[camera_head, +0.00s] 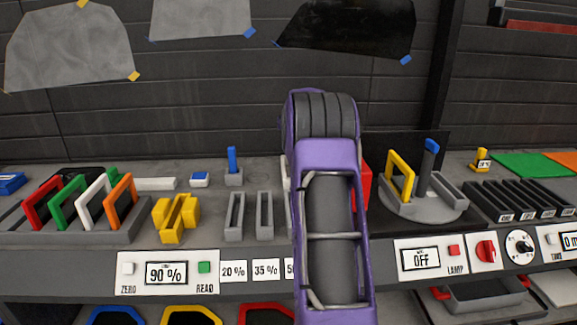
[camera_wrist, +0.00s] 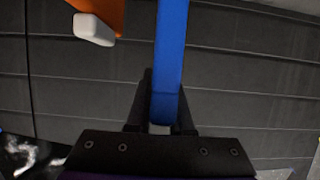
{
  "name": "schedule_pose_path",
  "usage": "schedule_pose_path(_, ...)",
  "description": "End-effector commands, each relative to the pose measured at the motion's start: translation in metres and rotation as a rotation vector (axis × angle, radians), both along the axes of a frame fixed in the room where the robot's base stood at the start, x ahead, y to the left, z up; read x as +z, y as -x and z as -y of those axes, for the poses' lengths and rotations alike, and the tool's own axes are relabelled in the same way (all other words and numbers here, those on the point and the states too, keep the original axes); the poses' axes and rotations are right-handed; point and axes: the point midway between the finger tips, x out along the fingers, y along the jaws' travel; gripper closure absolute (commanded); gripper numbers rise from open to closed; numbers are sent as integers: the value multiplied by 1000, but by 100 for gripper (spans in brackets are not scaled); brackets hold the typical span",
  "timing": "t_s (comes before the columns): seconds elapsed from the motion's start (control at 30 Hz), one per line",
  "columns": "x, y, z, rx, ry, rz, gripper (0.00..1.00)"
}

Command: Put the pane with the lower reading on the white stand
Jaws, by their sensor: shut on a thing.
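My gripper is hidden behind my purple arm in the head view. In the wrist view its dark fingers (camera_wrist: 162,115) are shut on an upright blue bar (camera_wrist: 171,55); what it belongs to is cut off. Red (camera_head: 42,203), green (camera_head: 67,203), white (camera_head: 97,198) and orange (camera_head: 121,201) framed panes stand in a rack at the left. A yellow framed pane (camera_head: 400,176) stands on a round grey base at the right. The meter display (camera_head: 166,273) reads 90 %. A low white block (camera_head: 155,184) lies behind the rack; I cannot tell whether it is the white stand.
A yellow slotted block (camera_head: 176,218) stands beside the rack. Grey slotted holders (camera_head: 235,216) stand above labels such as 20 % (camera_head: 233,271) and 35 % (camera_head: 266,270). The lamp display (camera_head: 420,258) reads OFF. A red object (camera_head: 365,186) is partly hidden by my arm.

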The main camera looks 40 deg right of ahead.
Motion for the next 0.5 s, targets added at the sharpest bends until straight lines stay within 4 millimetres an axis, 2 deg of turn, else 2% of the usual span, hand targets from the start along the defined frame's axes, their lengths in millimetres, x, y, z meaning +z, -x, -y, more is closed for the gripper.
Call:
schedule_pose_path(0.03, -16, -1, -2, 4, 1, -1, 100)
schedule_pose_path(0.1, -28, -1, -2, 3, 2, -1, 100)
schedule_pose_path(0.27, -41, -1, -1, 3, 0, 1, 100)
schedule_pose_path(0.5, -76, -1, -1, 3, 1, -1, 100)
